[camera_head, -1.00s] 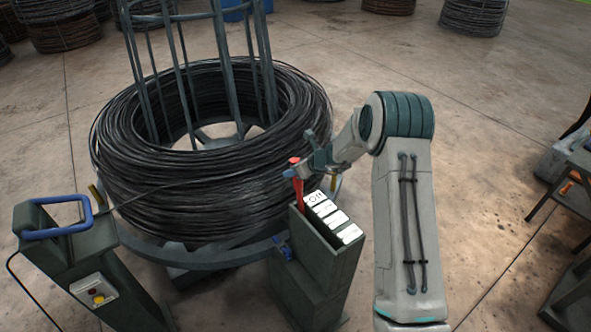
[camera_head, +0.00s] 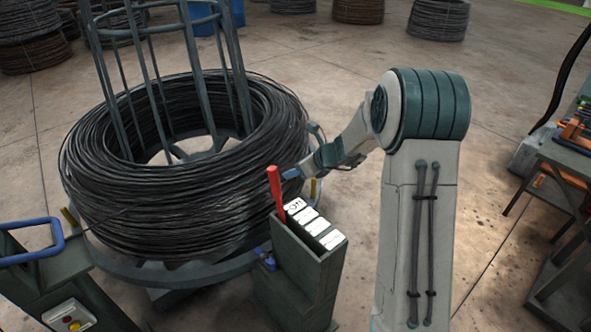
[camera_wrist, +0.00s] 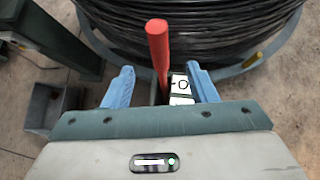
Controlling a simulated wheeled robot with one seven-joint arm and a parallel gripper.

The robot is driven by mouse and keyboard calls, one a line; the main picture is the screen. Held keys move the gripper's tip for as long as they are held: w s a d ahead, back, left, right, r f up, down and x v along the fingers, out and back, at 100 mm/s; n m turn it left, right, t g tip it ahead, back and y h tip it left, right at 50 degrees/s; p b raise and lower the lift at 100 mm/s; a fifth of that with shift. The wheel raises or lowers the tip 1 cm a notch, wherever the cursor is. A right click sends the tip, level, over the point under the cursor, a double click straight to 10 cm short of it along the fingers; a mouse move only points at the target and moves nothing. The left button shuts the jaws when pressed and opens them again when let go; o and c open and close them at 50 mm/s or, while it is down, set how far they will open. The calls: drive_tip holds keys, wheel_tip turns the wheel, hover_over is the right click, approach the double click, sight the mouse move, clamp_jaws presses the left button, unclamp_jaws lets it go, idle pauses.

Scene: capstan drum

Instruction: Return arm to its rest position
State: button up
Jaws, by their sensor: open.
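My gripper (camera_wrist: 160,88) is open and empty, its two blue fingers apart in the wrist view. In the head view my gripper (camera_head: 290,174) is partly hidden; it shows near the wire coil's right side, above the box with the red lever. The red lever (camera_head: 275,188) stands almost upright at the left end of that box. In the wrist view the red lever (camera_wrist: 158,50) appears between the fingers, beyond them, with no visible contact. My arm (camera_head: 424,200) rises at the right of centre and bends left toward the lever.
A large black wire coil (camera_head: 150,205) sits on a round stand around a metal cage. A dark green box (camera_head: 300,275) with white labelled tabs (camera_head: 316,223) stands before it. A post with a blue loop handle (camera_head: 40,250) is at left, a tool bench (camera_head: 565,165) at right. Open floor lies behind.

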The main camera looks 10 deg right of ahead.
idle(0.3)
drive_tip(key=s+a+r+n+g+h, duration=0.1)
drive_tip(key=s+r+n, duration=0.55)
drive_tip(key=s, duration=0.25)
drive_tip(key=s+a+r+n+g+h, duration=0.1)
drive_tip(key=s+r+n+g, duration=0.1)
drive_tip(key=s+r+n, duration=0.5)
drive_tip(key=s+d+n+h, duration=0.2)
drive_tip(key=s+d+n, duration=0.2)
drive_tip(key=s+n, duration=0.3)
drive_tip(key=s+d+n+h, duration=0.3)
drive_tip(key=s+n, duration=0.4)
drive_tip(key=s, duration=0.6)
drive_tip(key=shift+d, duration=0.5)
